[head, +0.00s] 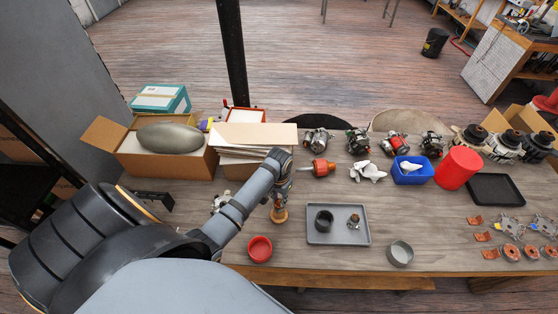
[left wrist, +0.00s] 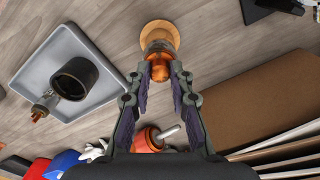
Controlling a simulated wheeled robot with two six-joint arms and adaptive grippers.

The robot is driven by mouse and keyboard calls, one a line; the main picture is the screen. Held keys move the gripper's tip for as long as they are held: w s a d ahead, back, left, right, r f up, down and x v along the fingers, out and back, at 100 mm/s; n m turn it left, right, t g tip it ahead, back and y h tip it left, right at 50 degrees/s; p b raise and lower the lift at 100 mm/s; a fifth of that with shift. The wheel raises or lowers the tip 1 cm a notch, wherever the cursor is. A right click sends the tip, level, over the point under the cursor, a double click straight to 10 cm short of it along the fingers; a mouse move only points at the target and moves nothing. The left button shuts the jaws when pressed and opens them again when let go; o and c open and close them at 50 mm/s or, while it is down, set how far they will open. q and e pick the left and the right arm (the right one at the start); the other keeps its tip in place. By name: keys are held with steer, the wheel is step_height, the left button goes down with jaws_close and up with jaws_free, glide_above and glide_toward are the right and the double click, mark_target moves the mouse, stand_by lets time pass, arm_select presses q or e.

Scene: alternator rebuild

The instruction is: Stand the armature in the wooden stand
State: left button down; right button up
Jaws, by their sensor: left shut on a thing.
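The wooden stand (head: 279,215) is a round, light-brown disc on the table, just below my left gripper (head: 280,188). In the left wrist view the stand (left wrist: 158,27) shows at the top centre. What appears to be the armature, with a copper-orange end (left wrist: 160,71) and a dull metal body (left wrist: 160,46), lies between the tips of my left gripper (left wrist: 160,74), which is shut on its copper end. The body lines up over the stand. I cannot tell whether it is seated or just above. My right gripper is not in view.
A grey tray (head: 322,238) holds a dark ring (head: 324,220) and a small metal part (head: 353,220). A red cup (head: 260,248) and a grey cup (head: 400,253) stand near the front edge. An orange shafted part (head: 321,167) lies behind the gripper. Boxes stand at left.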

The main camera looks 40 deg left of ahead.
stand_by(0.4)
arm_select(q)
steer(key=c, duration=1.1)
jaws_free()
step_height(320, 180, up, 12)
steer(key=shift+r, duration=0.1)
